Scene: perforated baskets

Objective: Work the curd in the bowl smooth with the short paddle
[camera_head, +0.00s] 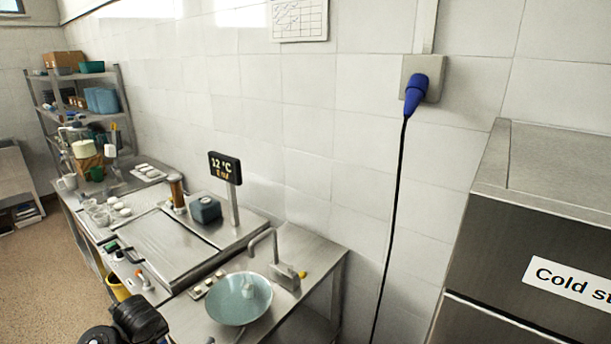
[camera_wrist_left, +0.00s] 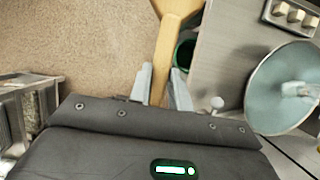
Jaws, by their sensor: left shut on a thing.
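A pale blue round bowl (camera_head: 227,310) stands on the steel counter near the front, and also shows at the right of the left wrist view (camera_wrist_left: 268,100). A whitish lump of curd (camera_head: 248,291) lies in it and shows in the wrist view too (camera_wrist_left: 298,89). My left gripper (camera_wrist_left: 163,80) is shut on the handle of a wooden paddle (camera_wrist_left: 170,38). The paddle's wide end points away from the gripper, over the floor beside the counter and left of the bowl, apart from it. Its far end is cut off by the frame. In the head view only dark parts of my left arm show. My right gripper is out of view.
A bent metal fixture (camera_head: 286,277) rises behind the bowl. A small tray (camera_head: 206,285) with knobs lies left of it. A display post (camera_head: 226,168) and a dark teal box (camera_head: 205,209) stand farther back. The cold-store cabinet (camera_head: 535,262) fills the right.

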